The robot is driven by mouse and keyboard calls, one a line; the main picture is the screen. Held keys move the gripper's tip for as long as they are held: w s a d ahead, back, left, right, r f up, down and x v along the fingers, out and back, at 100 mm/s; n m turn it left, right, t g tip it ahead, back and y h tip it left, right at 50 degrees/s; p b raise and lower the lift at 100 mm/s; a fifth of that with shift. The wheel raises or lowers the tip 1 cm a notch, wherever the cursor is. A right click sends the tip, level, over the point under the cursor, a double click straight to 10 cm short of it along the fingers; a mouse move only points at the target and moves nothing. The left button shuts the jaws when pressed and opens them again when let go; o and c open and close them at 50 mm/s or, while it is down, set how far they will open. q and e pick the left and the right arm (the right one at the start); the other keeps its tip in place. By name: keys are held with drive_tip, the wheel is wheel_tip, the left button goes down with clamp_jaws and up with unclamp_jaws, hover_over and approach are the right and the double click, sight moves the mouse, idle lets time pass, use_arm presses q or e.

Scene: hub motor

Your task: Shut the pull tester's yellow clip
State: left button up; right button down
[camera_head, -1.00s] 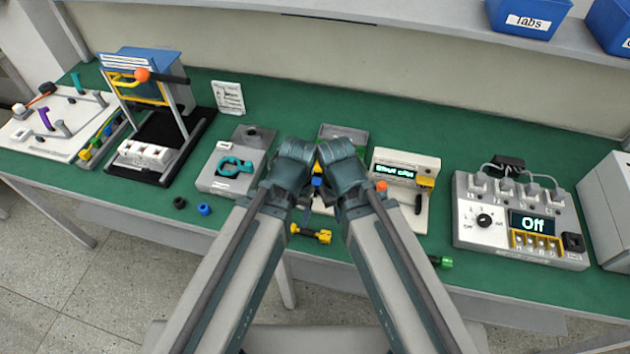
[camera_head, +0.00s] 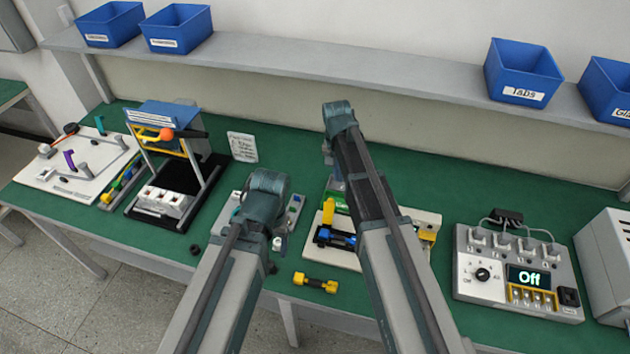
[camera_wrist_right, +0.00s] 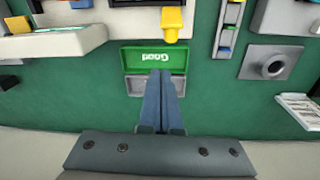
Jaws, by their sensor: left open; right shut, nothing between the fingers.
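The pull tester (camera_head: 342,258) is a cream unit at the middle of the bench, partly hidden behind my right arm. A yellow clip (camera_head: 328,212) stands raised at its left side. A part with blue ends (camera_head: 336,238) lies on the tester just in front of it. In the right wrist view a yellow piece (camera_wrist_right: 172,22) sits beyond the fingertips. My right gripper (camera_wrist_right: 166,75) is shut and empty above a tray marked "Good" (camera_wrist_right: 155,56), apart from the yellow piece. My left gripper (camera_head: 272,238) is open, left of the tester; its fingers are mostly hidden.
A yellow-ended part (camera_head: 316,283) lies near the front edge. A grey box showing "Off" (camera_head: 520,275) stands at the right. A black-framed stand (camera_head: 170,170) is at the left. A shelf (camera_head: 300,70) with blue bins (camera_head: 522,72) runs above the bench.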

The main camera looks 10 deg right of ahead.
sight(329, 211)
use_arm(q)
drive_tip(key=shift+a+r, duration=0.3)
drive_tip(key=shift+a, duration=0.05)
use_arm(e)
drive_tip(key=shift+w+d+r+m, duration=0.1)
drive_tip(key=shift+w+r+m, duration=0.1)
drive_tip(key=shift+w, duration=0.35)
drive_tip(key=shift+w+d+r+m, duration=0.1)
drive_tip(key=shift+w+m, duration=0.1)
drive_tip(key=shift+w, duration=0.35)
wheel_tip(329, 211, down, 10)
drive_tip(key=b, duration=1)
use_arm(q)
wheel_tip(329, 211, down, 9)
drive_tip(key=p, duration=0.1)
drive_tip(key=shift+r, duration=0.2)
use_arm(e)
drive_tip(key=s, duration=0.1)
drive_tip(key=s+a+r, duration=0.1)
drive_tip(key=s, duration=0.1)
drive_tip(key=shift+a+r, duration=0.2)
drive_tip(key=shift+a, duration=0.05)
drive_tip(key=shift+s, duration=0.1)
use_arm(q)
drive_tip(key=shift+r, duration=0.1)
use_arm(e)
drive_tip(key=shift+s+a+r+t, duration=0.1)
drive_tip(key=shift+s+r+t, duration=0.1)
drive_tip(key=shift+s+t, duration=0.15)
